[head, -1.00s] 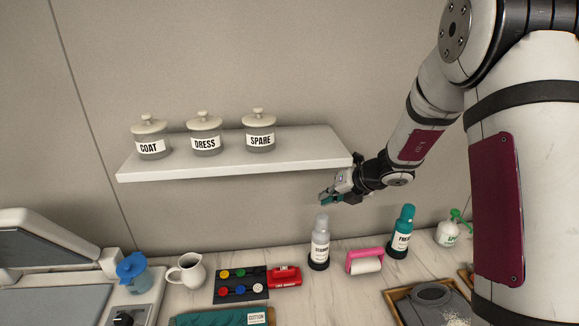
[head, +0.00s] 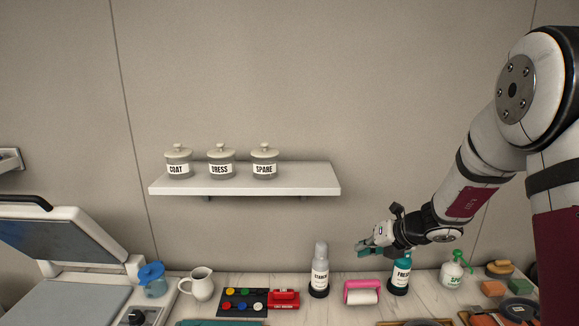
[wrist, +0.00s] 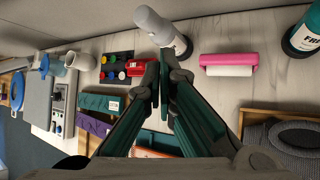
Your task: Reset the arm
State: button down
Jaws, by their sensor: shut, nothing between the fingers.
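My gripper (head: 362,248) is at the right of the head view, held above the counter in front of the wall. Its teal fingers also show in the wrist view (wrist: 163,68), closed together with nothing between them. In the head view it is above the pink lint roller (head: 361,292) and to the right of the starch bottle (head: 320,275). The teal bottle (head: 400,275) stands behind or below my wrist, its upper part partly covered. In the wrist view the fingertips overlap the area near the starch bottle (wrist: 160,27).
A wall shelf (head: 250,186) holds jars labelled COAT, DRESS and SPARE. The counter carries a white pitcher (head: 198,284), a blue-lidded jug (head: 152,280), a button board (head: 240,300), a red box (head: 284,299) and a green-topped spray bottle (head: 455,270). A press (head: 70,245) stands at the left.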

jog(key=s+a+r+n+g+b, duration=0.1)
jog(key=s+a+r+n, duration=0.3)
jog(key=s+r+n, duration=0.5)
jog(key=s+a+r+n+g, duration=0.1)
jog(key=s+a+r+n, duration=0.2)
jog(key=s+r+n, duration=0.5)
jog(key=s+d+n+h, duration=0.2)
jog(key=s+d+n, duration=0.1)
jog(key=s+n, duration=0.5)
jog(key=s+d+f+n+h+b, duration=0.1)
jog(key=s+d+n+h, duration=0.2)
jog(key=s+n, duration=0.5)
jog(key=n, duration=0.4)
jog(key=shift+s+d, duration=0.25)
